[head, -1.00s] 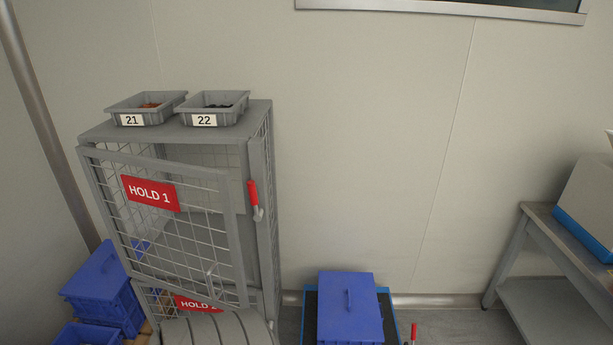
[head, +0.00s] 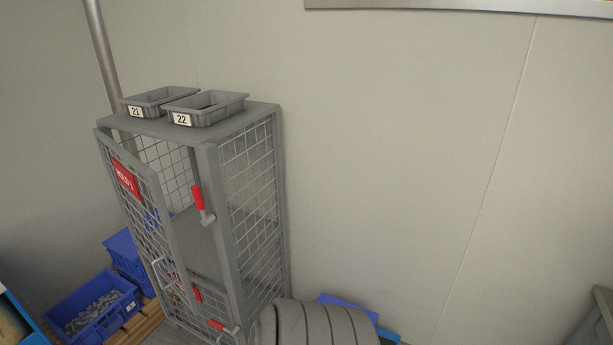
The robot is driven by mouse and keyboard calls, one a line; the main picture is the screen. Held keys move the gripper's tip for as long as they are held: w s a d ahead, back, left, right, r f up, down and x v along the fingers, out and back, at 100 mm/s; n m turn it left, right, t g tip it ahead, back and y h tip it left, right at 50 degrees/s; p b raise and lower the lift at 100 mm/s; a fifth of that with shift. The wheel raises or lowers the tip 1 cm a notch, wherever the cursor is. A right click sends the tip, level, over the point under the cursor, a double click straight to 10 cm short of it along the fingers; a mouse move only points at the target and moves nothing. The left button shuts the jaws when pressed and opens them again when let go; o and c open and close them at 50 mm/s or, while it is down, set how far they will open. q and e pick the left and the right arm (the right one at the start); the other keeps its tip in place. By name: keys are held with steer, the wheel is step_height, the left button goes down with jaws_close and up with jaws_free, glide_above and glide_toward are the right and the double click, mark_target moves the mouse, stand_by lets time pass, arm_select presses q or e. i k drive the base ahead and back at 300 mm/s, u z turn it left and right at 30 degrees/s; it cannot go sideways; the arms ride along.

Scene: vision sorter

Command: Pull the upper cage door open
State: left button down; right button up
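The grey wire-mesh cage (head: 250,190) stands against the wall in the left half of the head view. Its upper door (head: 157,200) is hinged at the left and stands ajar. A clear gap separates its free edge from the right post, and the shelf inside shows through it. The door carries a red HOLD 1 sign (head: 126,180) and a pale bar handle (head: 163,273) near its lower free edge. A red-handled latch (head: 199,200) sits on the right post.
Grey bins 21 (head: 150,105) and 22 (head: 215,112) stand on the cage top. Blue crates (head: 125,250) stand at lower left; one blue crate (head: 130,297) in front holds grey parts. A second red latch (head: 217,325) is low on the cage. Bare wall fills the right.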

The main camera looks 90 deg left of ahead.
mark_target(125, 178)
steer(key=u, duration=2.1)
